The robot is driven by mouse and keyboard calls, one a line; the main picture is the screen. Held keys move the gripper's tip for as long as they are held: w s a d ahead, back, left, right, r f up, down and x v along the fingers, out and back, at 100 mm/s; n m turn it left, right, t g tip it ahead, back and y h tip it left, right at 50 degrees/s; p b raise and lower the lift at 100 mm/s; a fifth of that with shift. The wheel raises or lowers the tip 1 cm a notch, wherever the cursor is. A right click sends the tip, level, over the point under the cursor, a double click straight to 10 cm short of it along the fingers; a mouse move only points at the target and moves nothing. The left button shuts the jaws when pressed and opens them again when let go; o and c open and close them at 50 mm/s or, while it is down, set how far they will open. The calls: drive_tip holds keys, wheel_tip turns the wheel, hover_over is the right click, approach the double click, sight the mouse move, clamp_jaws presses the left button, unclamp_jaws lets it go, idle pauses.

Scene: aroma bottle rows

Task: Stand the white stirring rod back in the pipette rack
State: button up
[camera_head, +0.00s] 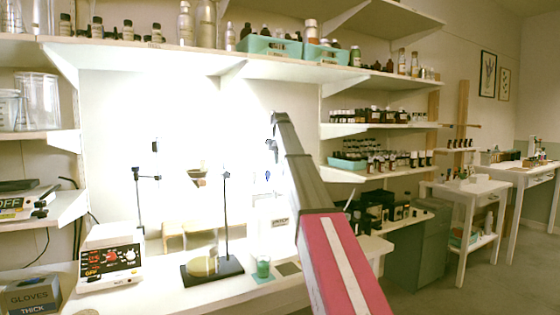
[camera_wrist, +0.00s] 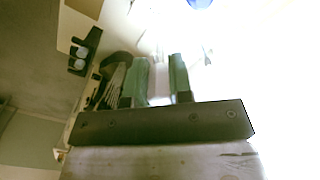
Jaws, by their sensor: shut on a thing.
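In the wrist view my gripper (camera_wrist: 155,72) has its two green-grey fingers closed on a pale white piece, the white stirring rod (camera_wrist: 158,82). The rod is washed out by glare, and its far end and tilt cannot be made out. In the head view my arm reaches up and away over the bright workbench. The fingers and the held rod cannot be made out clearly there. I cannot pick out the pipette rack with certainty in either view.
A white bench (camera_head: 150,296) carries a balance with red digits (camera_head: 110,259), a black-based stand (camera_head: 212,269) and a small green jar (camera_head: 262,267). A gloves box (camera_head: 32,294) is at the left. Bottle shelves (camera_head: 385,127) stand right of my arm. Glare hides the bench back.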

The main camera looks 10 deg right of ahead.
drive_tip(key=shift+f, duration=2.65)
idle(0.4)
drive_tip(key=o, duration=0.9)
drive_tip(key=shift+r, duration=2.5)
drive_tip(key=shift+r, duration=0.15)
drive_tip(key=shift+r, duration=2.35)
